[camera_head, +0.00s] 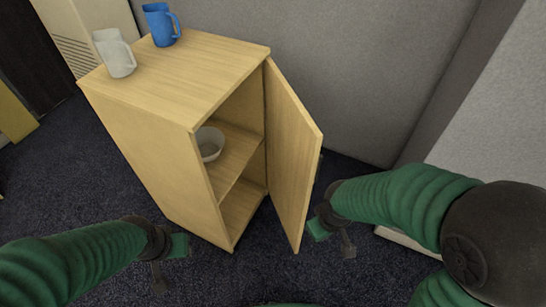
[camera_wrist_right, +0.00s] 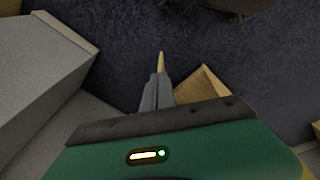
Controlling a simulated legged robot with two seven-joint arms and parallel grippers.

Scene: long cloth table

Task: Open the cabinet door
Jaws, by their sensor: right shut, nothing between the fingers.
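The light wood cabinet (camera_head: 150,150) stands on the dark carpet with its front facing right. Its door (camera_head: 288,155) is swung wide open, hinged at the far side, and the shelves inside show. My right gripper (camera_head: 348,246) is to the right of the door, by its outer face near the lower free edge. It looks apart from the door, but the gap is hard to judge. In the right wrist view its fingers (camera_wrist_right: 157,92) are together and empty. My left gripper (camera_head: 159,280) is low in front of the cabinet's left side; its fingers are too small to read.
A white bowl (camera_head: 210,144) sits on the inner shelf. A white mug (camera_head: 115,53) and a blue mug (camera_head: 162,25) stand on the cabinet top. Grey partition walls (camera_head: 370,70) close off the back and right. Carpet (camera_head: 75,175) is clear at the left.

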